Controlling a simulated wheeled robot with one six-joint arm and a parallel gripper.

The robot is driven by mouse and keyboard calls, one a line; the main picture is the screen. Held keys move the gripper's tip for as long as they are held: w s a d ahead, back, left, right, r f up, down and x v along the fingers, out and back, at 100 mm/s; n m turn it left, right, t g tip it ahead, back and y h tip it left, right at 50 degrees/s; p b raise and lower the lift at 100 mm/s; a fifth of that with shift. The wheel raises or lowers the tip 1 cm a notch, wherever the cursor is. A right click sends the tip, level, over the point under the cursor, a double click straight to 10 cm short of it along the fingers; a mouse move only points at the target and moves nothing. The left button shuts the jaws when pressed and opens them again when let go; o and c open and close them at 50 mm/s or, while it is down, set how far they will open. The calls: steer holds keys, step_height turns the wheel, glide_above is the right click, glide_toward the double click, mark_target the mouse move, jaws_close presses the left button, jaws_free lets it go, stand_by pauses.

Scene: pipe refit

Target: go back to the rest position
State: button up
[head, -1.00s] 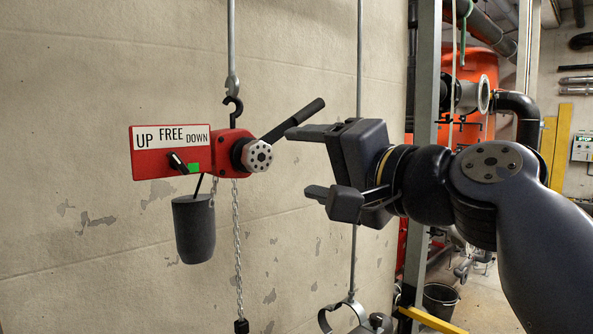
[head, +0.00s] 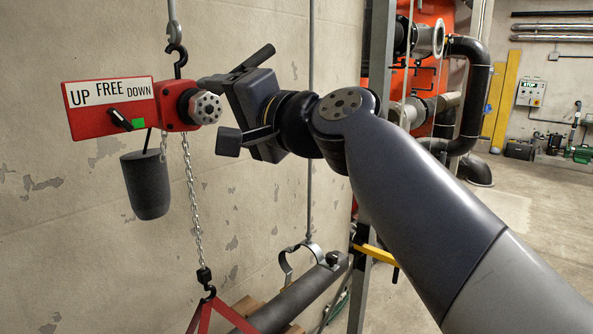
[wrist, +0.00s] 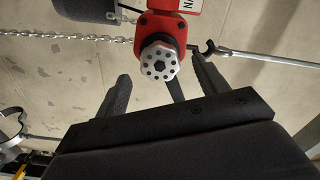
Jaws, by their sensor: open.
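My gripper (head: 222,112) is open and points left at the red lever hoist (head: 85,122) in the head view. In the wrist view my gripper (wrist: 162,85) has its two fingers apart, with the hoist's round silver hub (wrist: 159,62) in the picture between and beyond them. Nothing sits between the fingers. The hoist hangs from a hook and has a label reading UP, FREE, DOWN. Its small black selector (head: 122,120) stands by a green mark. The black lever handle (head: 258,57) slants up to the right, its lower part hidden behind my gripper.
A dark weight (head: 147,186) hangs below the hoist. A chain (head: 193,205) runs down to a red sling (head: 213,315). A dark pipe (head: 295,298) lies below, near an open clamp (head: 288,262). A metal post and pipework (head: 470,100) stand right. Open floor (head: 510,215) lies farther right.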

steer(key=shift+x, duration=1.4)
